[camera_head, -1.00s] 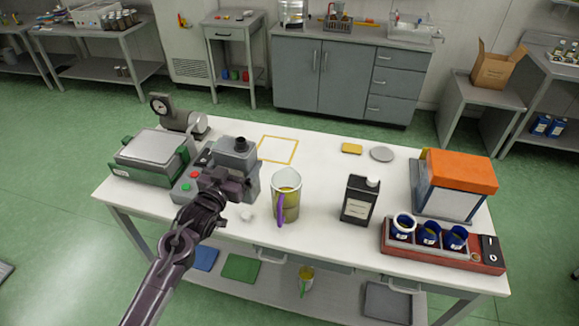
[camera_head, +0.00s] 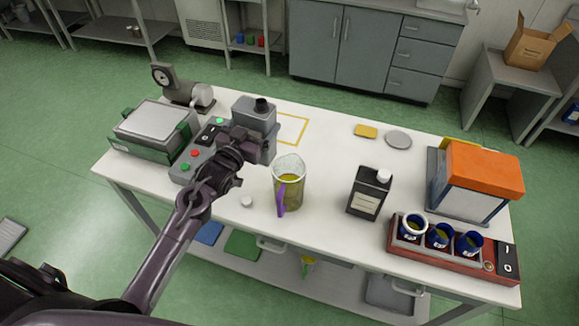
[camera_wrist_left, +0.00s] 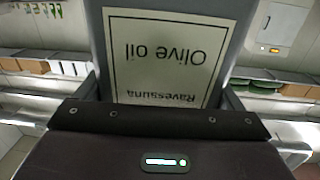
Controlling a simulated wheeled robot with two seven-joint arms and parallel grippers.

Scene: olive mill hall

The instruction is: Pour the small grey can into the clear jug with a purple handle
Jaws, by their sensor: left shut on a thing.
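The small grey can (camera_head: 255,117) is in my left gripper (camera_head: 246,142). The gripper is shut on its side and holds it about upright, its dark neck up, left of and behind the jug. In the left wrist view the can (camera_wrist_left: 165,60) fills the middle, its "Ravessuna Olive oil" label appearing upside down. The clear jug (camera_head: 289,190) stands on the white table, with yellow-green liquid inside and its purple handle (camera_head: 282,197) toward the front. The can and jug look apart. My right gripper is not in view.
A button panel (camera_head: 190,163) and green-sided scale (camera_head: 150,130) are at left. A small white cap (camera_head: 247,201) lies left of the jug. A black bottle (camera_head: 369,192), a red rack (camera_head: 455,262) with blue cups and an orange-topped box (camera_head: 480,170) are at right.

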